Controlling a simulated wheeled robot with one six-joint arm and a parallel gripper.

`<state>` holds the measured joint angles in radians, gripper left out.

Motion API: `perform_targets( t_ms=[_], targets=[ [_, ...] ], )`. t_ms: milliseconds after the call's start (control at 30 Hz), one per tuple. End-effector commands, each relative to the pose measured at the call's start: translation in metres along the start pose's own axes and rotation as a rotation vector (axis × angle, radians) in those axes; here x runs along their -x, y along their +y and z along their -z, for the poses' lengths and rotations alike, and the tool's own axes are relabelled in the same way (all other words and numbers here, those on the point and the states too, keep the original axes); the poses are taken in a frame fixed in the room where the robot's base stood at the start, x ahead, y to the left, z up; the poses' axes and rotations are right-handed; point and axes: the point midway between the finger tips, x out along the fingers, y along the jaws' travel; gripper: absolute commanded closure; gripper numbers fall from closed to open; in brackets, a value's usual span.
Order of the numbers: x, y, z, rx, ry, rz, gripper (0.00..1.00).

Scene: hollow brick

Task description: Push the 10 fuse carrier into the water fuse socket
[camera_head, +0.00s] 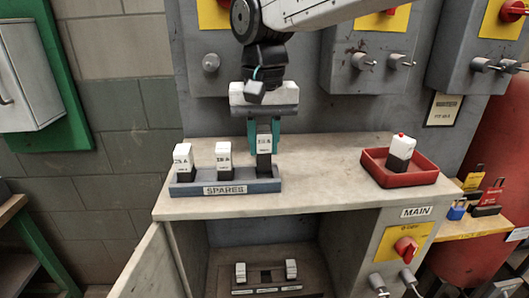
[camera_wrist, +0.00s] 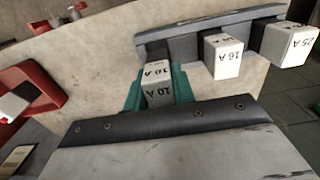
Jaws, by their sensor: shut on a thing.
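The 10 fuse carrier (camera_head: 264,145) is a white-topped block with a dark lower part, at the right end of the grey SPARES rack (camera_head: 225,188). My gripper (camera_head: 264,137) comes down from above, its teal fingers shut on both sides of the carrier. In the wrist view the carrier (camera_wrist: 157,92) reads "10 A" between the fingers. Whether its base still sits in the rack is hard to tell. A fuse block (camera_head: 265,289) lies low in the cupboard, with two white carriers (camera_head: 240,271) (camera_head: 291,268) and a dark gap between them. Its labels are too small to read.
Two other spare carriers (camera_head: 183,158) (camera_head: 223,157) stand in the rack's left part. A red tray (camera_head: 432,174) holds a white and black block with a red top. The bench (camera_head: 320,168) is clear between rack and tray. The cupboard below is open, its door (camera_head: 148,262) at the left.

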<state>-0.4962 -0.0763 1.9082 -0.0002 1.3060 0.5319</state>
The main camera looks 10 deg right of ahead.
Motion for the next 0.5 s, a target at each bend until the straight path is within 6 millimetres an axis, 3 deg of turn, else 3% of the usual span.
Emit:
perform_targets(
  t_ms=[133,500],
  targets=[
    [-0.024,0.0,-0.003,0.001,-0.004,-0.002,1.0],
    [-0.029,0.0,-0.003,0.001,-0.004,-0.002,1.0]
  ],
)
